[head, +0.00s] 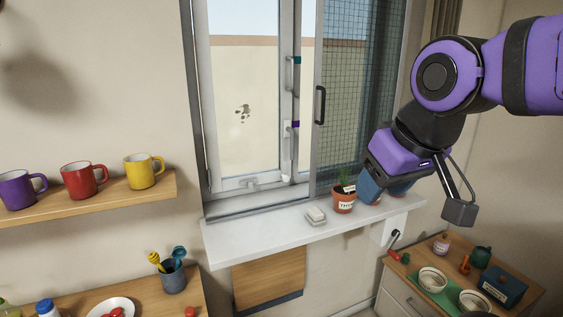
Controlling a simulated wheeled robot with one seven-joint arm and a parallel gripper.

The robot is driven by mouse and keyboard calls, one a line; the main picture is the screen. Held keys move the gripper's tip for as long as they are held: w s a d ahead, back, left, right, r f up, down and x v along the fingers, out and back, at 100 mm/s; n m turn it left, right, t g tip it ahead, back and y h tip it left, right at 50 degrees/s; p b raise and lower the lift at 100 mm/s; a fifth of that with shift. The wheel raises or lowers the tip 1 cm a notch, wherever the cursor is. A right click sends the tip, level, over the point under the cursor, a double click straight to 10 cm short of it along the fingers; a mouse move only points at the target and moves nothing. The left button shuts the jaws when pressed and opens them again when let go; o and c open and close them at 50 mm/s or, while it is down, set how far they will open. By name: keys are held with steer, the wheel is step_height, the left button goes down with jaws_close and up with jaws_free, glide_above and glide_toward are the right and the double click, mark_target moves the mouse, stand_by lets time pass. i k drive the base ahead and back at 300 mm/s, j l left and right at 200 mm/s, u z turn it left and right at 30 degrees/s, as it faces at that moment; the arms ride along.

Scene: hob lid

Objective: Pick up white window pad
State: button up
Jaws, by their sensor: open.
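The white window pad (315,216) is a small pale block lying on the white windowsill (265,237), in front of the window.
A terracotta herb pot (344,201) stands on the sill just right of the pad; items behind my gripper are partly hidden. A shelf with mugs (80,180) is at left. A cabinet with bowls (433,280) is at lower right. The sill left of the pad is clear.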

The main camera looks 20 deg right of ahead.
mark_target(314, 216)
steer(key=l, duration=0.3)
steer(key=i+l, duration=0.2)
steer(key=l, duration=0.15)
steer(key=i+l, duration=0.2)
steer(key=l, duration=0.15)
steer(key=i, duration=0.25)
